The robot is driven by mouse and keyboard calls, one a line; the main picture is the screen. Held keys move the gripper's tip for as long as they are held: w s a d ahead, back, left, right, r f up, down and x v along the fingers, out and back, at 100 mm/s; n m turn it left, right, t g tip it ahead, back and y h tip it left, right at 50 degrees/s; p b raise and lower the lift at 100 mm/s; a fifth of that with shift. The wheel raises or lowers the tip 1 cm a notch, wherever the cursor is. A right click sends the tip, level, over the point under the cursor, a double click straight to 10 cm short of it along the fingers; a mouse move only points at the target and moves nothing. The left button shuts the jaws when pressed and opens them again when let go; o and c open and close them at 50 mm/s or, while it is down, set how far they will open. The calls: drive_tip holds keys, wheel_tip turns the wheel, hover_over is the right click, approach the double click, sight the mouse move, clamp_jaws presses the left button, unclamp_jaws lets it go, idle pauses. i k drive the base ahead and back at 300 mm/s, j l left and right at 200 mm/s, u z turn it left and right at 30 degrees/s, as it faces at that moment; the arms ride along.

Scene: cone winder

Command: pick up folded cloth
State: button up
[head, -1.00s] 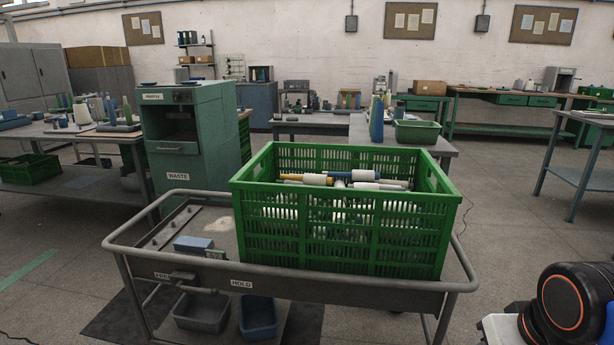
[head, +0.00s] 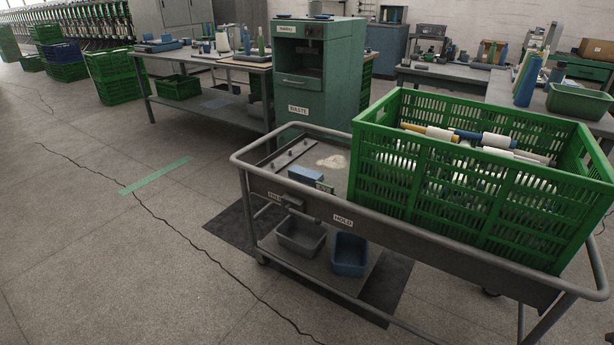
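A small blue block-shaped item (head: 306,174) lies on the grey cart top, left of the green crate; it may be the folded cloth, but it is too small to be sure. A small greenish piece (head: 324,187) sits against its right end. A pale flat patch (head: 332,161) lies on the cart top behind it; I cannot tell what it is. My gripper is not in view.
The cart (head: 440,248) has a raised tube rail and a lower shelf with a grey bin (head: 301,236) and a blue bin (head: 350,254). A green crate (head: 470,190) of yarn cones fills its right side. A green waste cabinet (head: 318,75) stands behind.

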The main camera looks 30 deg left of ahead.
sight(304, 175)
drive_tip(key=i+j+u, duration=0.2)
drive_tip(key=j+u, duration=0.15)
drive_tip(key=i+j+u, duration=0.5)
drive_tip(key=i+u, duration=0.2)
drive_tip(key=i, duration=0.3)
